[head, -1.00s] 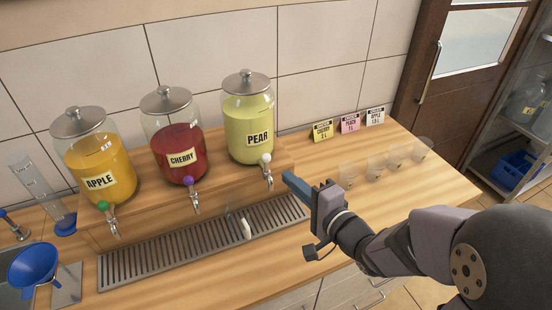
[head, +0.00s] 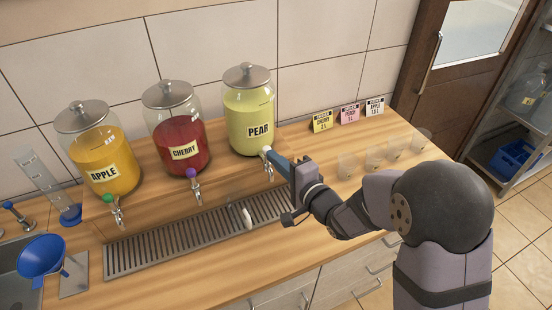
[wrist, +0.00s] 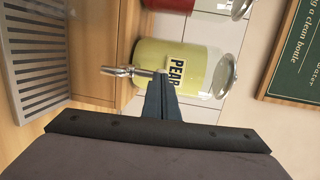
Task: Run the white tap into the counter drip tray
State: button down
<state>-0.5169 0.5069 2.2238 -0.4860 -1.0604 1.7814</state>
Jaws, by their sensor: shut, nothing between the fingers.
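The pear jar (head: 250,112) holds pale yellow-green liquid. Its metal tap has a white knob (head: 265,151), and the tap spout (head: 269,172) points down over the drip tray (head: 150,252), a slotted metal grille set along the counter. No stream shows under the spout. My gripper (head: 272,157) is shut and empty, its blue fingertips at the white knob from the right. In the wrist view the fingers (wrist: 160,82) reach up to the tap (wrist: 118,71) and overlap the jar's lower edge. They partly hide the knob, and I cannot tell whether they touch it.
The cherry jar (head: 178,140) with a purple knob and the apple jar (head: 103,160) with a green knob stand to the left. A small white piece (head: 246,218) is at the tray. Several clear cups (head: 374,162) and small cards (head: 348,115) are to the right.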

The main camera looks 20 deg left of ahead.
aim_at(272, 169)
jog(key=shift+w+a+r, duration=0.3)
jog(key=shift+r, duration=0.1)
dwell(0.4)
jog(key=shift+w+a+r, duration=0.4)
jog(key=shift+w+a, duration=0.2)
jog(key=shift+p, duration=0.35)
dwell(2.3)
jog(key=shift+s+d+r+p, duration=0.25)
jog(key=shift+d+r+p, duration=0.1)
jog(key=shift+d+r, duration=0.1)
jog(key=s+d+r, duration=0.6)
jog(key=d, duration=0.3)
jog(key=shift+s+r, duration=0.15)
jog(key=shift+r, duration=0.1)
dwell(0.4)
